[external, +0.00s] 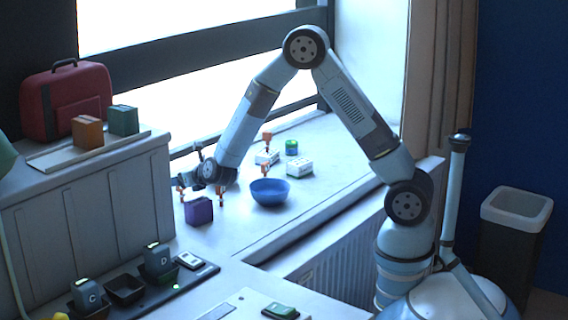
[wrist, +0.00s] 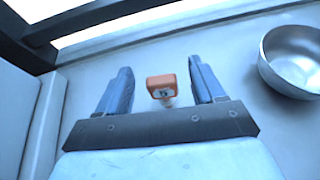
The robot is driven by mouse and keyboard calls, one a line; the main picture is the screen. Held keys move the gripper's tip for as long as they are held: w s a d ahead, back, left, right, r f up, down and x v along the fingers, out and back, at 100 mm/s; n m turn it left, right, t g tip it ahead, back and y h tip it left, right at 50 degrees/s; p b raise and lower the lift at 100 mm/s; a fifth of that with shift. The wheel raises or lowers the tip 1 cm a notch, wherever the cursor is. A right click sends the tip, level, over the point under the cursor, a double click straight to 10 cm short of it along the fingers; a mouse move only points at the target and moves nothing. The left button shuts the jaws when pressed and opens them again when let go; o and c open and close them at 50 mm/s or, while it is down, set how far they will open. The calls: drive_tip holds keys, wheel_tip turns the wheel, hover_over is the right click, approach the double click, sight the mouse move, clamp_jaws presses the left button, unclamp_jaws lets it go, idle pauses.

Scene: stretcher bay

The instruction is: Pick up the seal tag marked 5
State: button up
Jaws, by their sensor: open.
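In the wrist view, an orange seal tag (wrist: 161,86) stands on the sill between my gripper's two blue fingers, with gaps on both sides. Its face carries a small pale label; the mark is too small to read surely. My gripper (wrist: 160,82) is open and empty. In the external view, my gripper (external: 187,175) is low over the left part of the sill. Several orange-red tags stand there: one by the gripper (external: 181,191), one to its right (external: 221,197), and others farther right (external: 265,168). Their marks cannot be read there.
A blue bowl (external: 270,193) stands right of my gripper; a bowl also shows in the wrist view (wrist: 296,62). A purple box (external: 199,211) is close below the gripper. White boxes (external: 299,167) and a green cylinder (external: 291,147) stand farther right. A raised cabinet (external: 95,205) is left.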

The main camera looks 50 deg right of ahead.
wheel_tip(320, 180, down, 3)
drive_tip(key=shift+r, duration=0.1)
drive_tip(key=shift+x, duration=1.4)
